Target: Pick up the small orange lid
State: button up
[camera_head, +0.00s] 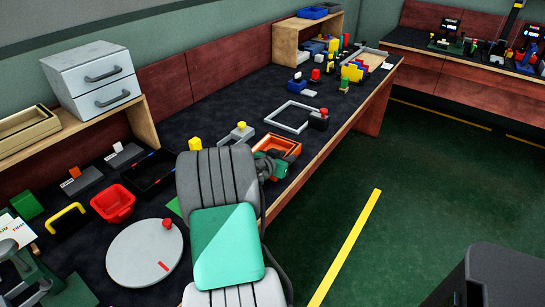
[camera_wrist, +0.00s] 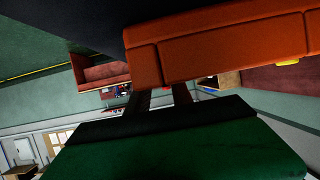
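A small orange piece (camera_head: 75,172) stands on a grey block at the left of the bench; I cannot tell if it is the lid. An orange open-topped box (camera_head: 289,143) sits near the bench's front edge, and its wall fills the top of the wrist view (camera_wrist: 230,45). No separate lid shows clearly on it. My gripper (camera_head: 266,163) is beside the box's near left side, partly hidden by my arm. In the wrist view its two dark fingers (camera_wrist: 161,96) are apart with an empty gap, their tips close to the box; contact cannot be told.
A red bin (camera_head: 114,204), a black tray (camera_head: 148,172) and a grey round plate (camera_head: 144,254) with a red knob lie left of my arm. A grey frame (camera_head: 291,117) and a dark block with a red top (camera_head: 319,119) lie beyond the box. Open floor lies right.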

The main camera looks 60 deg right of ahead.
grip_shut()
dwell(0.5)
